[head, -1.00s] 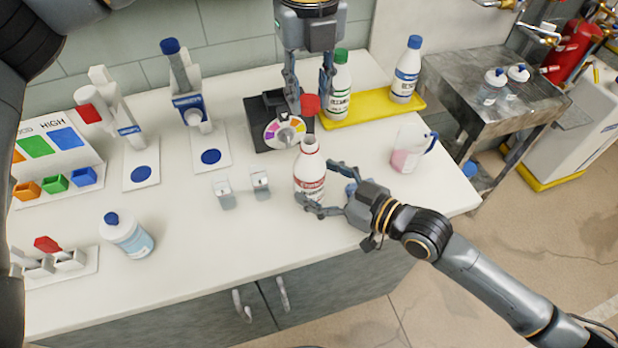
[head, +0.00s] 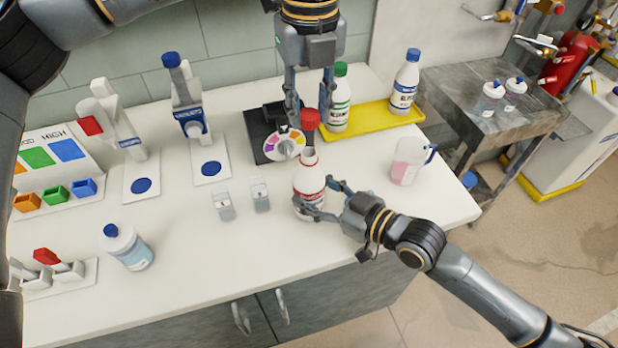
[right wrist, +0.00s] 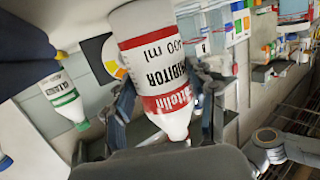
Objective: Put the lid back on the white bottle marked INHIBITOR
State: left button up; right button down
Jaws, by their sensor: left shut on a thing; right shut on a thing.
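The white bottle (head: 309,180) with a red label stands upright near the counter's front edge. In the right wrist view the INHIBITOR bottle (right wrist: 160,65) fills the middle, its lettering partly visible. My right gripper (head: 318,196) is shut on its body from the right. My left gripper (head: 309,103) points down from above and is shut on the red lid (head: 310,119).
A yellow tray (head: 368,121) behind holds a green-capped bottle (head: 340,98) and a blue-capped bottle (head: 405,82). A black device with a coloured dial (head: 287,148) stands behind the bottle. A pink-filled jug (head: 408,160) is right, two small grey blocks left.

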pick_arm(q)
jog(key=shift+f, duration=2.4)
jog(key=shift+f, duration=0.9)
jog(key=shift+f, duration=0.55)
